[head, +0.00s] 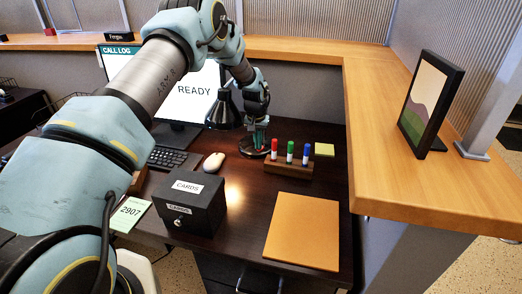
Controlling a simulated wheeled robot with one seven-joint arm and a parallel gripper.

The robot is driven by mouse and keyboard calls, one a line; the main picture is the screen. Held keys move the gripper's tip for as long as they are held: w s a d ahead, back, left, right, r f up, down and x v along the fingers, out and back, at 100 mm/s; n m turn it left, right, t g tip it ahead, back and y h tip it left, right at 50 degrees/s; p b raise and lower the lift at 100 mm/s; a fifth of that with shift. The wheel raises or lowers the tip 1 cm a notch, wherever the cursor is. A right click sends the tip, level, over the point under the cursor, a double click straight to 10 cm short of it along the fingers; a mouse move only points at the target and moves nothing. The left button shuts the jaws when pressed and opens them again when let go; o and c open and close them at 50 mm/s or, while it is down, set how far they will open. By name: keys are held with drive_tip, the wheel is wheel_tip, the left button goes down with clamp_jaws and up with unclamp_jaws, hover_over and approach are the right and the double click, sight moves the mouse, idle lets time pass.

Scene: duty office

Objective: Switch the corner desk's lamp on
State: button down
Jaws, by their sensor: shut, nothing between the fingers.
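The desk lamp has a black cone shade (223,112) and a round dark base (246,152) on the dark corner desk (240,235). My gripper (259,146) points down at the lamp's base, its fingers together and empty. The fingertips are at or just above the base; I cannot tell whether they touch it. The lamp's switch is hidden from view. A warm bright patch lies on the desk in front of the lamp, but the bulb is not visible.
A wooden holder (288,170) with red, green and blue markers stands close right of my gripper. A black cards box (193,205), mouse (214,162), keyboard (172,158) and monitor (196,92) are nearby. An orange folder (302,232) lies at front right. A raised wooden counter (385,110) borders the desk.

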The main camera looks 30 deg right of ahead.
wheel_tip(320, 180, up, 7)
drive_tip(key=p, duration=0.2)
drive_tip(key=shift+p, duration=0.35)
idle(0.5)
